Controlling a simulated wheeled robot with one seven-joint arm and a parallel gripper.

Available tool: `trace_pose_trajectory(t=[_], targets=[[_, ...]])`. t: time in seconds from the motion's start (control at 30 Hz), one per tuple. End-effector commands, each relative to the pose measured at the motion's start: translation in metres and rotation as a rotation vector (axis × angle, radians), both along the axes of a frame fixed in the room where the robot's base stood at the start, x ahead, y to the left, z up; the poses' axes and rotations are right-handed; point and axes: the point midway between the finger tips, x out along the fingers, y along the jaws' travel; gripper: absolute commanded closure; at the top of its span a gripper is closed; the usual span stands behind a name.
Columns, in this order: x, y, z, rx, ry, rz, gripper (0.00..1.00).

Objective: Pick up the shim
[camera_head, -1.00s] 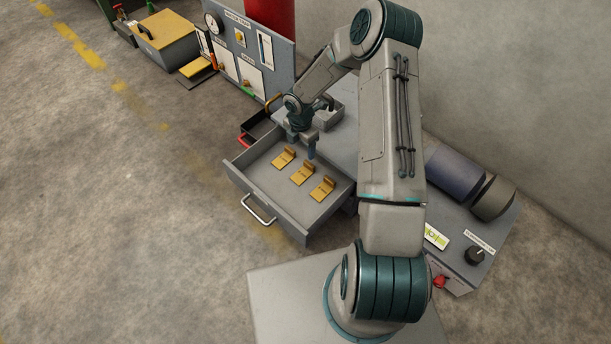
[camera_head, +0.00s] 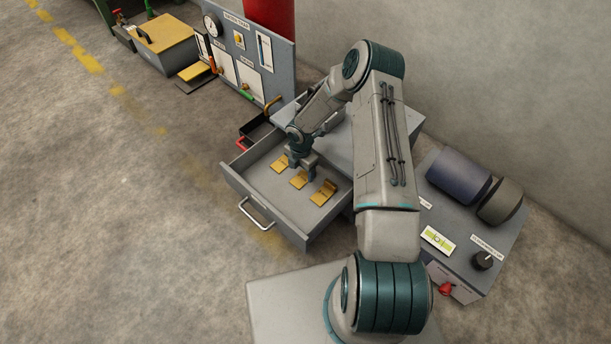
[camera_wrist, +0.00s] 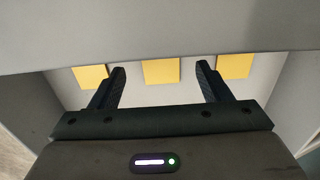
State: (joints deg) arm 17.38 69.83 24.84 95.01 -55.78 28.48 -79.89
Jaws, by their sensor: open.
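Three yellow shims lie in a row on the floor of the open grey drawer (camera_head: 262,197): a left one (camera_head: 281,164), a middle one (camera_head: 299,180) and a right one (camera_head: 322,193). Each seems to have a raised end. My gripper (camera_head: 302,172) points down into the drawer, close to the middle shim and partly covering it. In the wrist view the gripper (camera_wrist: 161,82) is open and empty. The middle shim (camera_wrist: 161,71) shows between and beyond the fingers. The left shim (camera_wrist: 90,76) and right shim (camera_wrist: 234,66) show near the outer sides of the fingers. Contact cannot be told.
The drawer walls stand around the shims, with a handle (camera_head: 257,215) at the front. A grey panel with a gauge (camera_head: 212,25) stands at the back left. A bench with dark cylinders (camera_head: 458,177) and a red knob (camera_head: 446,288) is at the right.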

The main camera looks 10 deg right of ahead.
Motion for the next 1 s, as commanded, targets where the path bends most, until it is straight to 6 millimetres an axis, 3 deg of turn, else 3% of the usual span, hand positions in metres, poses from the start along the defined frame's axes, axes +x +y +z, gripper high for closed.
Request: trace_pose_trajectory(t=[0.03, 0.17, 0.4, 0.43, 0.6, 0.63, 1.0], targets=[[0.000, -0.001, -0.014, 0.001, 0.002, -0.001, 0.29], [0.000, -0.001, -0.030, 0.000, 0.001, -0.002, 0.29], [0.001, -0.001, -0.032, 0.000, 0.000, -0.001, 0.29], [0.000, -0.001, -0.032, -0.001, 0.001, -0.001, 0.32], [0.000, -0.001, -0.032, -0.001, 0.001, -0.001, 0.79], [0.000, -0.001, -0.032, -0.001, 0.001, -0.001, 0.83], [0.001, -0.001, -0.026, 0.001, -0.001, -0.001, 0.83]])
